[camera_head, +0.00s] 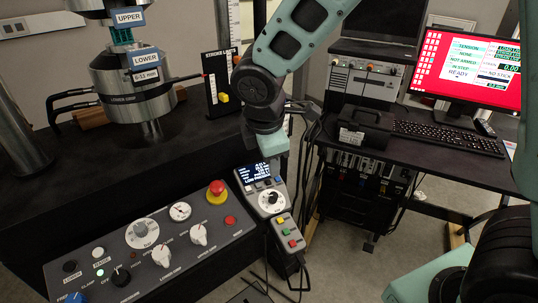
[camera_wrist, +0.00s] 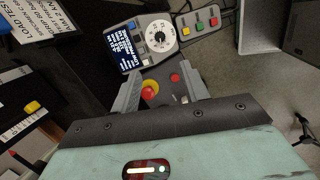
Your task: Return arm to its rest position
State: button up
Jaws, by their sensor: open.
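My arm comes down from the top of the head view, and its wrist end (camera_head: 268,140) hangs above the gap behind the handset and control panel. In the wrist view my gripper (camera_wrist: 164,76) has its two grey fingers spread, with nothing held between them. The red emergency button (camera_wrist: 150,90) shows between the fingers, apart from them as far as I can tell. It also stands on the control panel in the head view (camera_head: 216,192). My fingertips are hidden in the head view.
The control panel (camera_head: 120,258) and handset (camera_head: 270,200) lie below my wrist. The testing machine's lower grip (camera_head: 135,85) stands left, with a teal lattice piece (camera_head: 122,35) above it. A desk with a monitor (camera_head: 468,72) and keyboard (camera_head: 450,137) stands right.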

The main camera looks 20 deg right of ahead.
dwell(0.4)
jog(key=s+a+r+m+g+y, duration=0.1)
jog(key=s+m, duration=0.4)
jog(key=s, duration=0.6)
jog(key=s+a+r+m+g+y, duration=0.1)
jog(key=s+m, duration=0.4)
jog(key=s, duration=0.6)
jog(key=shift+s+a+g, duration=0.15)
jog(key=shift+a+g, duration=0.25)
jog(key=shift+a, duration=0.25)
